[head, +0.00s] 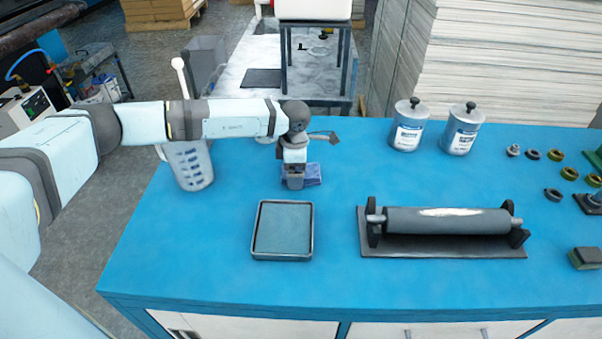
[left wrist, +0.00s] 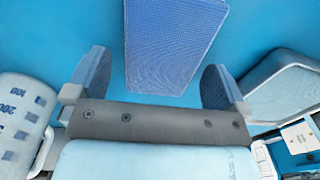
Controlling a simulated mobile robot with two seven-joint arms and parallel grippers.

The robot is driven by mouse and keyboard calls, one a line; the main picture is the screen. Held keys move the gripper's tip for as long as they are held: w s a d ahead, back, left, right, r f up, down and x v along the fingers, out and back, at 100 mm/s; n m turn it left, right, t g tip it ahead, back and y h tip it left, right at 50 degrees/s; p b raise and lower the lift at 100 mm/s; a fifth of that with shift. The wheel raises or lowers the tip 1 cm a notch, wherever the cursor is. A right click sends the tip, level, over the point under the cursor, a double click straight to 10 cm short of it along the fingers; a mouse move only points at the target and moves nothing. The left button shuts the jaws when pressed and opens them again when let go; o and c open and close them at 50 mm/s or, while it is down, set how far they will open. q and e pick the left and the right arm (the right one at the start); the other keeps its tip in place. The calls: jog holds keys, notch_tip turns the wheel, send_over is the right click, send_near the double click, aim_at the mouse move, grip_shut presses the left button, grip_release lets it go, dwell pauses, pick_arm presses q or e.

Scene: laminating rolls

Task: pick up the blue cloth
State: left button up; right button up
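The blue cloth (head: 315,174) is a folded blue-violet rectangle on the blue table, partly hidden behind my left gripper (head: 295,181) in the head view. In the left wrist view the cloth (left wrist: 175,42) runs from the top edge down between the two fingers of my left gripper (left wrist: 156,82). The fingers are spread wide, with blue table showing on both sides of the cloth. The gripper points down over the cloth's near end; whether it touches the cloth is unclear. My right gripper is in neither view.
A measuring jug (head: 190,167) stands left of the gripper. A shallow square tray (head: 255,255) lies in front of it. A roller on a stand (head: 445,221) is to the right, with two lidded tins (head: 408,130) behind. Several rings lie far right.

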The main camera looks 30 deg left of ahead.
pick_arm(q)
jog(key=c, duration=0.9)
jog(key=shift+r, duration=10.05)
